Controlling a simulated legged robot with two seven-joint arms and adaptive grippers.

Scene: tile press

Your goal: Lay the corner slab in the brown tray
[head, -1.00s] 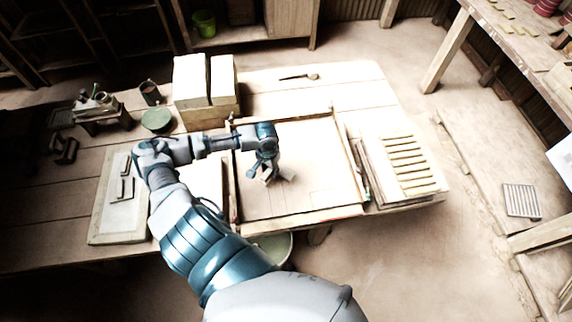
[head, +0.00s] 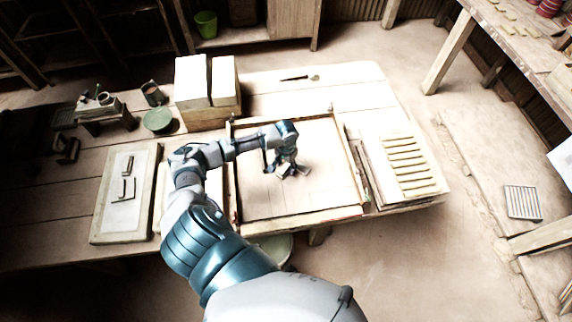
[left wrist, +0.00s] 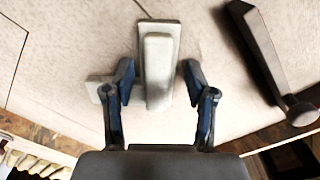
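My left gripper (head: 287,170) is over the pale sheet (head: 300,195) in the wood-framed bed at the table's middle. Thin lines cross this sheet; I cannot single out the corner slab for certain. In the left wrist view my left gripper (left wrist: 158,68) is open. A pale block with a narrower raised bar (left wrist: 159,60) lies between its fingers, with gaps on both sides. A small pale piece (left wrist: 97,88) shows beside the left finger, partly hidden. No tray in view is clearly the brown one. My right gripper is not in view.
A board with small handled pieces (head: 103,220) lies at the left. Pale blocks (head: 193,82) stand behind the bed. Boards bearing several slats (head: 405,165) are at the right. In the left wrist view a dark, knobbed tool (left wrist: 262,45) lies close to the right finger.

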